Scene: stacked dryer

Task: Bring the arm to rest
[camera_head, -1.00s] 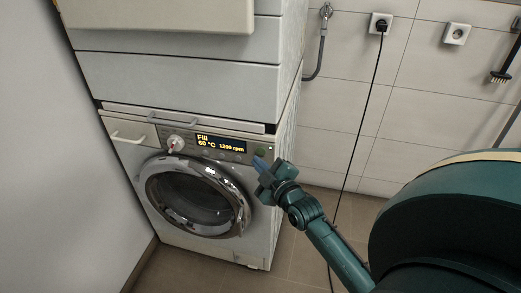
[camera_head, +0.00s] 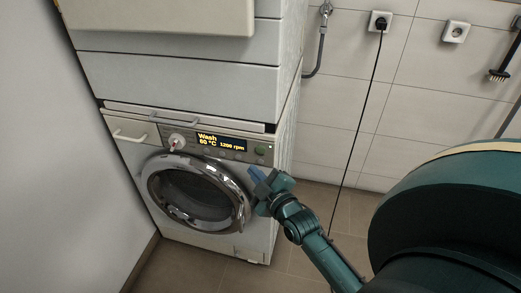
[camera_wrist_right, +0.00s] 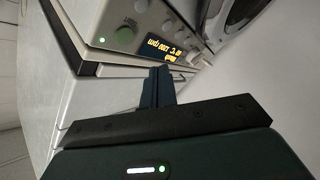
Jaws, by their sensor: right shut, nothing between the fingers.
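My right gripper (camera_head: 257,175) is shut and empty. In the head view it is in front of the right side of the washing machine (camera_head: 262,215), beside the round door (camera_head: 195,195) and below the green button (camera_head: 260,151). In the right wrist view the shut fingers (camera_wrist_right: 159,85) point toward the control panel (camera_wrist_right: 132,40). I cannot tell whether they touch the machine. The display (camera_head: 220,142) reads "Wash 60 °C 1200 rpm". The door looks closed. My left gripper is not in view.
A stacked appliance (camera_head: 180,80) stands above the washing machine. A grey wall (camera_head: 75,180) is close on the left. A black cable (camera_head: 358,130) hangs from a wall socket (camera_head: 380,22) on the right. The tiled floor (camera_head: 190,268) in front is clear.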

